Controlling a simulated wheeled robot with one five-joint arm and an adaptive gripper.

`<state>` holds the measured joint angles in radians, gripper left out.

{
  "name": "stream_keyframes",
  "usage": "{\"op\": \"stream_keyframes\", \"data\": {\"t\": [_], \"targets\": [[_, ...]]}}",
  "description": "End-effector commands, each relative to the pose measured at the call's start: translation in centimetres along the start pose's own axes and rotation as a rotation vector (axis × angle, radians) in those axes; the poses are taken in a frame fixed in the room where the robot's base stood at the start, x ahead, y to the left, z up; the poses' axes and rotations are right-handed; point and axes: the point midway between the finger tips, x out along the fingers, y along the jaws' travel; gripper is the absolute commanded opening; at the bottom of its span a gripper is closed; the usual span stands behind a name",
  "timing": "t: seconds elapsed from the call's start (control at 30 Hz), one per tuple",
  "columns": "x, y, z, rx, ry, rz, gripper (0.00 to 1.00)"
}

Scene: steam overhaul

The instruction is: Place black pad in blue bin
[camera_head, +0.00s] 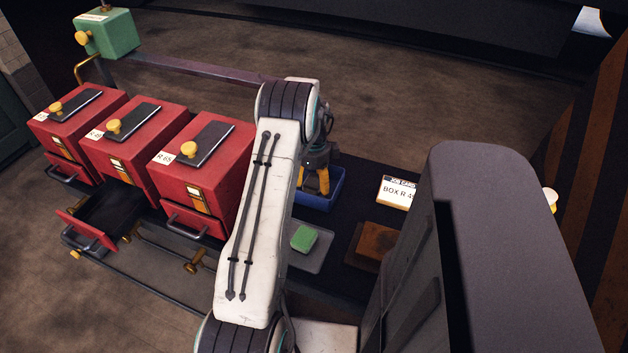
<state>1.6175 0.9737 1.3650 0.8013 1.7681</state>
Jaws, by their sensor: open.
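The blue bin (336,190) stands on the dark bench, just right of my arm. My gripper (315,185), with yellow fingers, points down at the bin, its tips at or inside the bin's opening. The fingers are open, and I see nothing held between them. I cannot make out a separate black pad; the bin's inside is mostly hidden by my gripper and arm. A green pad (304,238) lies on a grey tray (318,256) in front of the bin. A brown pad or tray (376,241) lies to its right.
Several red boxes stand left, including the R 65 box (212,160), with dark plates and yellow knobs on top. One drawer (87,229) is pulled out, its inside dark. A white-labelled block (396,192) stands right of the bin. A green box (107,33) is at back left.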

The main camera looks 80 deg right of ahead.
Motion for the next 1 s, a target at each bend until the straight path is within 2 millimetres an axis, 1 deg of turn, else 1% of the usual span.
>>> {"op": "stream_keyframes", "data": {"t": [0.17,0.4,0.6,0.8,1.0], "targets": [[-2.4,-0.1,0.0,0.0,-0.001,-0.005,0.66],[-6.7,-0.1,0.0,0.0,-0.001,-0.004,0.66],[-9.6,-0.1,0.0,0.0,-0.001,-0.004,0.66],[-11.4,-0.1,0.0,0.0,0.0,-0.002,0.66],[-12.0,0.0,0.0,0.0,0.0,-0.001,0.66]]}}
